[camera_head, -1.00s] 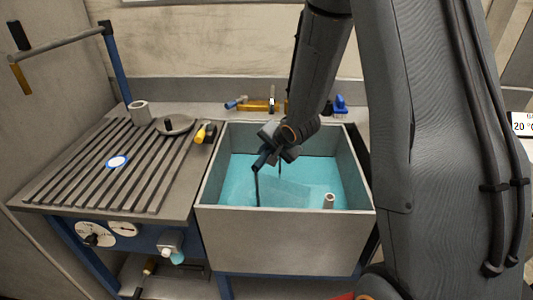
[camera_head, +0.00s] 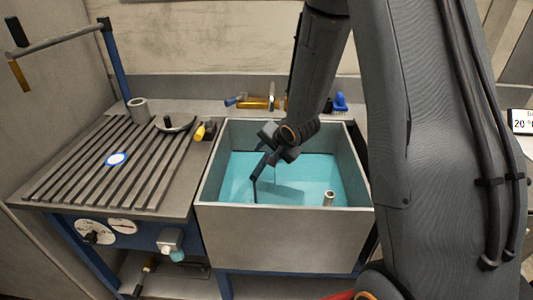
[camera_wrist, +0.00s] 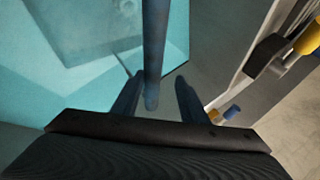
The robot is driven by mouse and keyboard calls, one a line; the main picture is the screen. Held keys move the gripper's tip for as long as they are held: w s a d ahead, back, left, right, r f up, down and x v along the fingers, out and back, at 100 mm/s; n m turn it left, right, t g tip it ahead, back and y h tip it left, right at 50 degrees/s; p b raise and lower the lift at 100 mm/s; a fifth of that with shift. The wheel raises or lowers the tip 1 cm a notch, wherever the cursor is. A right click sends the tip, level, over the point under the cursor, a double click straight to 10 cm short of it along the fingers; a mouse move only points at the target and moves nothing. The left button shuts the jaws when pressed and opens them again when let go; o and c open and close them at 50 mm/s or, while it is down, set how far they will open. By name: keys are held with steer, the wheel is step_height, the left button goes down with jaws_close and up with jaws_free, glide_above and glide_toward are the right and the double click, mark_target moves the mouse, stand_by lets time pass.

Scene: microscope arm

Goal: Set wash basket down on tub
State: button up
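The tub (camera_head: 285,236) is a grey open basin with turquoise water in it. My gripper (camera_head: 267,158) is inside the tub's opening, above the water, pointing down and to the left. In the wrist view a dark blue bar (camera_wrist: 154,50) runs between my two fingers (camera_wrist: 159,90), with a gap showing beside it, so the fingers look open around it. A thin dark rod (camera_head: 255,186) reaches down to the water below my gripper. A darker square patch (camera_head: 280,193) shows in the water; I cannot tell whether it is the wash basket or a shadow.
A short upright pipe (camera_head: 328,198) stands in the tub at the front right. A slatted drainboard (camera_head: 90,175) is on the left, with a grey cup (camera_head: 139,109), a round dish and a yellow-handled tool (camera_head: 202,132). Taps (camera_head: 258,103) and a blue brush (camera_head: 340,102) are behind the tub.

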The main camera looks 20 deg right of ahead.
steer(key=shift+r, duration=0.25)
steer(key=p+v, duration=0.2)
steer(key=v, duration=0.9)
steer(key=s+n+g, duration=0.2)
steer(key=s+n, duration=0.1)
steer(key=s, duration=0.3)
steer(key=s+a+n+g+h, duration=0.1)
steer(key=s+n+g, duration=0.1)
steer(key=s, duration=0.5)
steer(key=s+r+n+g+h, duration=0.1)
steer(key=s+n+g, duration=0.1)
steer(key=s+n, duration=0.2)
steer(key=shift+s+a+n+g, duration=0.1)
steer(key=shift+s+n+g, duration=0.05)
steer(key=shift+s, duration=0.55)
steer(key=shift+s+a+n+g, duration=0.15)
steer(key=shift+s, duration=0.55)
